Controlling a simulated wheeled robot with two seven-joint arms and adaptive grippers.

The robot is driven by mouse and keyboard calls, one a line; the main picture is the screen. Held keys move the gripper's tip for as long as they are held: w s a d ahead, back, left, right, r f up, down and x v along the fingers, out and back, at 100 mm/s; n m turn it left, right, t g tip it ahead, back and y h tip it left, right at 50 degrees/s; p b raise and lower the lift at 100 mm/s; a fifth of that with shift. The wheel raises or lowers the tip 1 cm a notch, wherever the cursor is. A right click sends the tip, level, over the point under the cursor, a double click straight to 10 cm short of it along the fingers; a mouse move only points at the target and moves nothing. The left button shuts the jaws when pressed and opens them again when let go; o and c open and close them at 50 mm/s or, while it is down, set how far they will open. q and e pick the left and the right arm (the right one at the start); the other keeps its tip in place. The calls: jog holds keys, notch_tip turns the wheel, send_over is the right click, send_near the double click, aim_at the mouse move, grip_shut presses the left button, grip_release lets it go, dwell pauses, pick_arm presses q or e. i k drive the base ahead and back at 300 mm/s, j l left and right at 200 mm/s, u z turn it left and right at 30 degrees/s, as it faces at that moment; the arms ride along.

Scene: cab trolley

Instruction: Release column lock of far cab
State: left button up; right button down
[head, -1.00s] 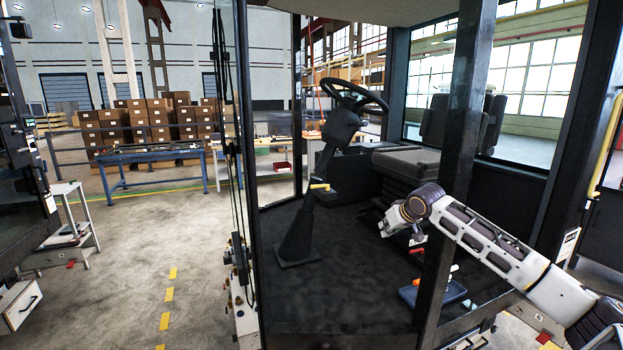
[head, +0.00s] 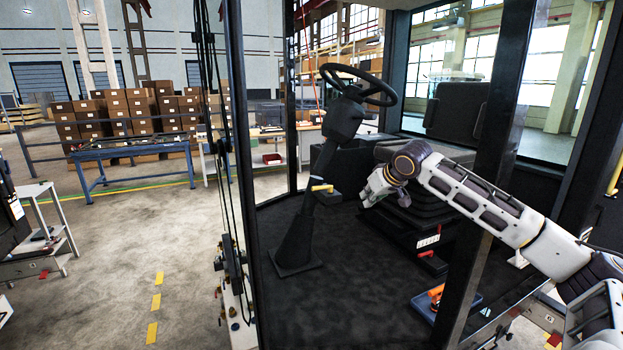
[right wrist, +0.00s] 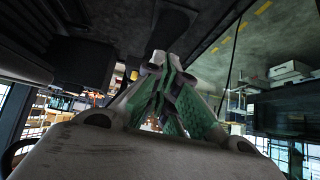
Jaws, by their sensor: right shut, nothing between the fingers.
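The steering column (head: 298,228) of the cab stands on the dark cab floor, with the black steering wheel (head: 390,92) at its top. A small yellow lever (head: 321,187), seemingly the column lock, sticks out from the column at mid height. My right gripper (head: 367,199) is inside the cab, in the picture to the right of the lever and slightly lower, with a gap between them. In the right wrist view its green-padded fingers (right wrist: 167,72) are together and empty. My left gripper is not in view.
The seat (head: 440,155) is behind my right wrist. A blue tray (head: 425,304) with an orange-handled item lies on the cab floor. The open glass door edge (head: 240,150) is left of the column.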

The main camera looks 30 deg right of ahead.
aim_at(330, 188)
jog(key=i+l, duration=0.1)
jog(key=i, duration=0.45)
jog(key=i+l, duration=0.1)
jog(key=i, duration=0.45)
